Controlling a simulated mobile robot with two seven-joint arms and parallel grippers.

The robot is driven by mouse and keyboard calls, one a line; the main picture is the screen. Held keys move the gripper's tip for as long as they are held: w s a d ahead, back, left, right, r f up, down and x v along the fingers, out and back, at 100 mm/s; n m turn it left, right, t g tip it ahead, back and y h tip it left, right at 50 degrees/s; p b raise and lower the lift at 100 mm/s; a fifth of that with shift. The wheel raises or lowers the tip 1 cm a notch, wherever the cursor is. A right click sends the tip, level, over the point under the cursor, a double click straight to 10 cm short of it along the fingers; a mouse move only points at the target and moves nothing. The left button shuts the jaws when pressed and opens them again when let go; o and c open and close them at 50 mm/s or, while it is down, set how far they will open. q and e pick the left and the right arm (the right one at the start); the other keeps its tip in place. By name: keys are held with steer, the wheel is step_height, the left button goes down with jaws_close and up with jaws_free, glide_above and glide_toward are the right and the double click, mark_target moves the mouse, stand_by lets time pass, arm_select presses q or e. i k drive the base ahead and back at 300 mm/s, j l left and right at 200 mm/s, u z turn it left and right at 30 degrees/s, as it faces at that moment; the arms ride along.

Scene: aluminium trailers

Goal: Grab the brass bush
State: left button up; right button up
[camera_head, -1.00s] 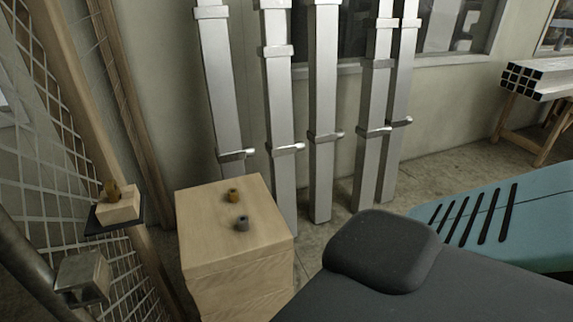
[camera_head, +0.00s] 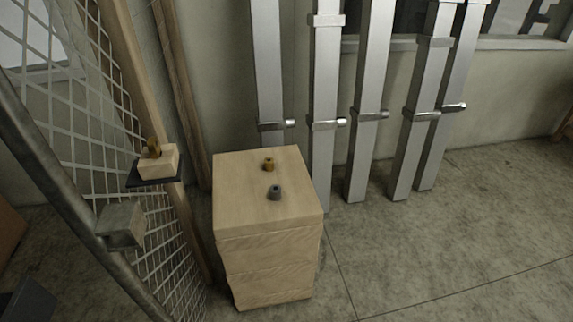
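A small brass-coloured bush (camera_head: 269,164) stands on top of a pale wooden block stand (camera_head: 245,205), near the middle of its top. A similar grey bush (camera_head: 274,192) stands just in front of it, apart from it. Another brass-coloured piece (camera_head: 153,148) sits on a small pale wooden block (camera_head: 158,163) on a dark shelf (camera_head: 148,182) at the left; its exact shape is hard to tell. Neither of my grippers shows in the head view.
A mesh panel with a grey tubular frame (camera_head: 62,180) and a metal box (camera_head: 121,225) stands left of the stand. Several upright aluminium posts (camera_head: 326,110) with clamps stand behind, against the wall. The concrete floor (camera_head: 430,260) to the right is clear.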

mark_target(269, 162)
steer(key=u, duration=0.4)
steer(key=i+l+u, duration=0.15)
steer(key=l+u, duration=0.15)
steer(key=l, duration=0.15)
steer(key=l+u, duration=0.35)
steer(key=i+l+u, duration=0.1)
steer(key=l+u, duration=0.15)
steer(key=l, duration=2.55)
steer(key=i+u, duration=0.05)
